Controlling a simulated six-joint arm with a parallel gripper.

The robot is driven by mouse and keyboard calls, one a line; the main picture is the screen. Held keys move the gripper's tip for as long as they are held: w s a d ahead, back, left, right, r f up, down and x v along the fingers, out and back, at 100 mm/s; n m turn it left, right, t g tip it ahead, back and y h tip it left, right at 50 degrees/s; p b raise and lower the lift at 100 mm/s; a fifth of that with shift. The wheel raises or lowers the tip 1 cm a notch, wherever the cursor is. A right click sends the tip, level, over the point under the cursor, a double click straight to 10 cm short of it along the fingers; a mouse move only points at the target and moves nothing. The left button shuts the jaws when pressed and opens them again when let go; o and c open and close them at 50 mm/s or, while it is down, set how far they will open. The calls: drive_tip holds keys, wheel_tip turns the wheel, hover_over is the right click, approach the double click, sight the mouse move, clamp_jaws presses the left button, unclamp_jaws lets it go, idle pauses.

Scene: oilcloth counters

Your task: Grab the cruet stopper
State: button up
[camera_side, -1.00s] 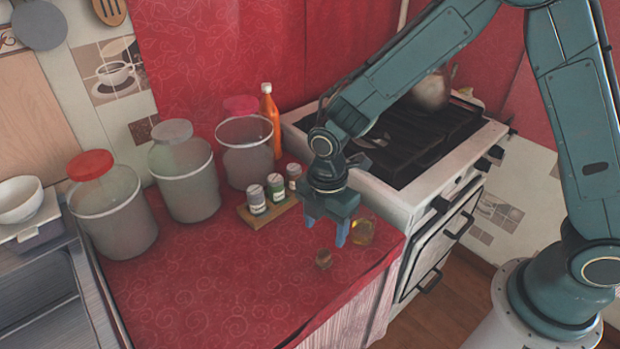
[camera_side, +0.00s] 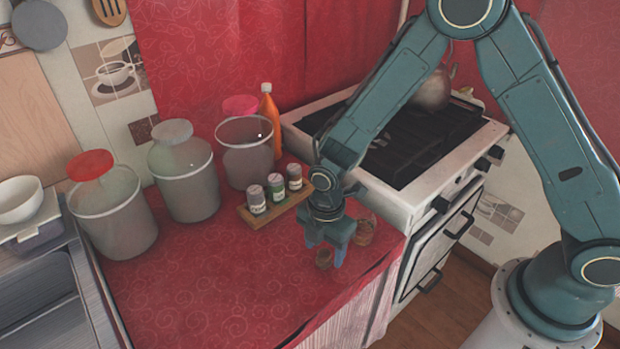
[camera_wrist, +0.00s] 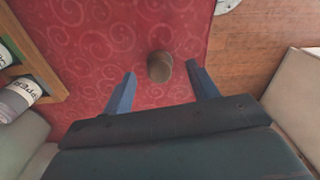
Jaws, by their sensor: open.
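The cruet stopper, a small brown cork-like piece (camera_side: 323,260), is on the red oilcloth near the counter's front edge. In the wrist view the stopper (camera_wrist: 160,67) lies between my fingertips, with cloth visible on both sides of it. In the wrist view my gripper (camera_wrist: 161,70) shows two blue fingers, neither seen touching the stopper.
A wooden rack (camera_side: 277,213) with three small spice jars is behind and left of my gripper. Large lidded canisters (camera_side: 185,185) and an orange bottle (camera_side: 270,125) stand farther back. The stove (camera_side: 398,195) borders the counter's right. The front-left cloth (camera_side: 200,285) is clear.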

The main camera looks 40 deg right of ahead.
drive_tip(key=shift+f, duration=1.1)
drive_tip(key=c, duration=1.1)
